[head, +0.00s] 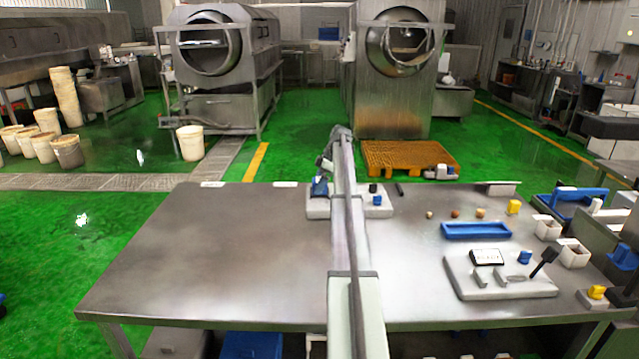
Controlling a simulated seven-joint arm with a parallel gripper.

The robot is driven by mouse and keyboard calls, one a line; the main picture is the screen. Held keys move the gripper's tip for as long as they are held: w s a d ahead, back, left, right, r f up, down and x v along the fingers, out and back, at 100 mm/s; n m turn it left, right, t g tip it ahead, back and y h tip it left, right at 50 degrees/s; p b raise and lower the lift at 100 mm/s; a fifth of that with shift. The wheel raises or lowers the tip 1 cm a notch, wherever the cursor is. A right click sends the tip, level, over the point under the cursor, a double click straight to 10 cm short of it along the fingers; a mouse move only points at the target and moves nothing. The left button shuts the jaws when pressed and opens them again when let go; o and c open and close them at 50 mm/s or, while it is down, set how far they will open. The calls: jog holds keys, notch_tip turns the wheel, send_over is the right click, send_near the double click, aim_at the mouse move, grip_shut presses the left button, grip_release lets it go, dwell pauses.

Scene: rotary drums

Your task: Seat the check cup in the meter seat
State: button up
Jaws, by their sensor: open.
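My arm reaches away over the table, and my gripper (322,172) hangs at its far end, small and partly merged with what is behind it. It is open, just above or beside a blue piece (319,187) on a pale block at the table's far edge; contact cannot be told. A small blue cup-like piece (377,200) stands on the block's right part. A pale meter-like unit (480,284) with a dark-framed display sits at front right. Another blue cup-like piece (525,257) stands on it. Which piece is the check cup, and where the seat is, cannot be told.
A blue tray (476,231), several small round items and a yellow block (514,207) lie on the right half. White bins (574,254) stand at the right edge. A black-handled lever (543,262) rises from the unit. The table's left half (210,260) is clear.

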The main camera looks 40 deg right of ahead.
jog(key=v, duration=1.4)
jog(key=shift+w+a+f, duration=0.1)
